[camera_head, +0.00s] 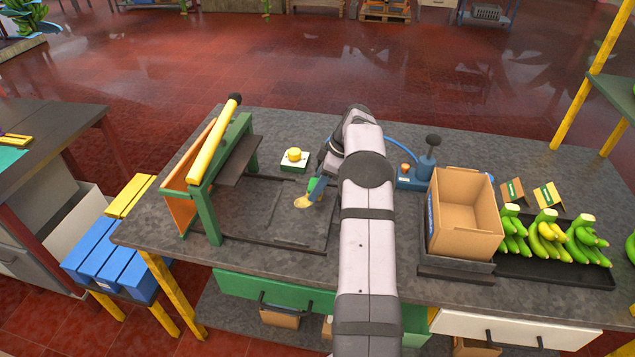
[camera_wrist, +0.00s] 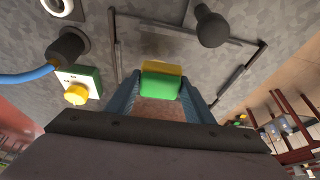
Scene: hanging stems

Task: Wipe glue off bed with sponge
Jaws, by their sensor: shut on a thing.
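My gripper (camera_head: 318,188) is shut on a green and yellow sponge (camera_wrist: 160,86), low over the bed in the head view. The green side of the sponge (camera_head: 314,184) shows between the fingers, and its yellow layer lies beyond it in the wrist view. The bed (camera_head: 265,213) is a dark grey plate area with dark rails, beside the green frame. A pale yellow patch (camera_head: 302,202) shows just below the sponge in the head view. I cannot tell for sure whether it is glue or sponge, or whether the sponge touches the bed.
A green frame with a yellow roller bar (camera_head: 213,140) stands left of the bed. A yellow button box (camera_head: 294,158) is behind it. A blue device with a black knob (camera_head: 428,160), an open cardboard box (camera_head: 465,212) and banana bunches (camera_head: 547,238) stand to the right.

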